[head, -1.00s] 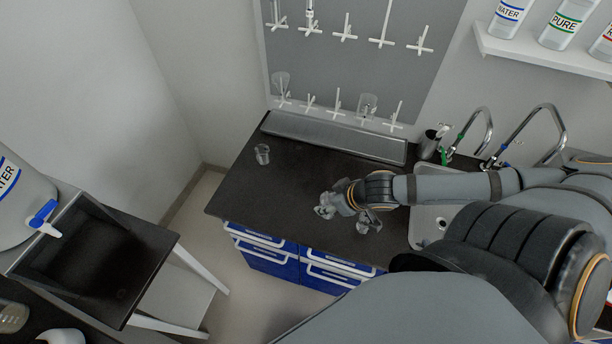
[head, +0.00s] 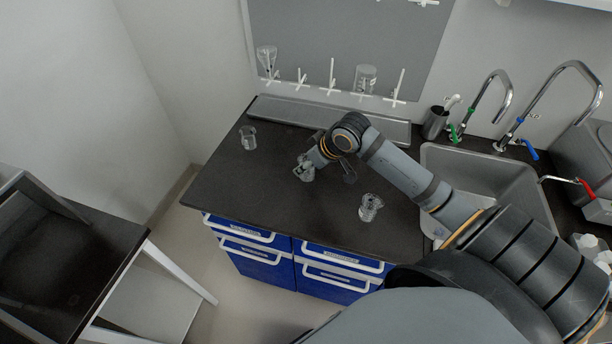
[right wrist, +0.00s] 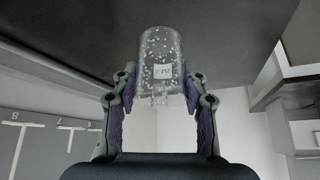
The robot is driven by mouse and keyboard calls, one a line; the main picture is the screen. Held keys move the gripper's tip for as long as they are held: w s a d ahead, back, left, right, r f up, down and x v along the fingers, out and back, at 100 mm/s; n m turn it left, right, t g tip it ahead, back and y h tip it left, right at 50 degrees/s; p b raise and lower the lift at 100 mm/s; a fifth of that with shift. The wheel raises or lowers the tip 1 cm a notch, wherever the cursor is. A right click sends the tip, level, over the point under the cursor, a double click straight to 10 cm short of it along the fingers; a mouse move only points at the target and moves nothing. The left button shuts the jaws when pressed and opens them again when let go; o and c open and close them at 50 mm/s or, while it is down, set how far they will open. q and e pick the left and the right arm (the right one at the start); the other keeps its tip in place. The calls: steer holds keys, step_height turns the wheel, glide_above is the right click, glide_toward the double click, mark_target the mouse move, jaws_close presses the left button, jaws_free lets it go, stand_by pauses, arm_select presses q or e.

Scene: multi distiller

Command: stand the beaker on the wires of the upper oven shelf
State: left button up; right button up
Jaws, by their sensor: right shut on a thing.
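My right gripper (head: 306,167) is over the dark worktop, left of the sink. In the right wrist view the gripper (right wrist: 160,92) is shut on a clear glass beaker (right wrist: 161,62) with a small white label, its fingers on either side of it. In the head view the held beaker is small and partly covered by the fingers. Whether it touches the worktop is hard to tell. My left gripper is not in view. No oven or wire shelf can be made out in these frames.
One glass vessel (head: 370,207) stands near the worktop's front edge, another (head: 248,138) at its back left. A drying rack (head: 345,60) with pegs and hung glassware is on the wall. The sink (head: 505,185) and taps are right. Blue drawers (head: 262,262) are below.

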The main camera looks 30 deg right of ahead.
steer(key=shift+w+d+f, duration=0.1)
steer(key=shift+w+f, duration=0.4)
steer(key=shift+f, duration=0.1)
step_height(320, 180, down, 2)
steer(key=shift+f, duration=0.2)
steer(key=shift+w+f, duration=0.1)
steer(key=shift+f, duration=0.35)
steer(key=shift+f, duration=0.15)
steer(key=o, duration=1.1)
steer(key=shift+o, duration=0.2)
steer(key=p+v, duration=0.9)
steer(key=v, duration=0.3)
steer(key=shift+r, duration=0.3)
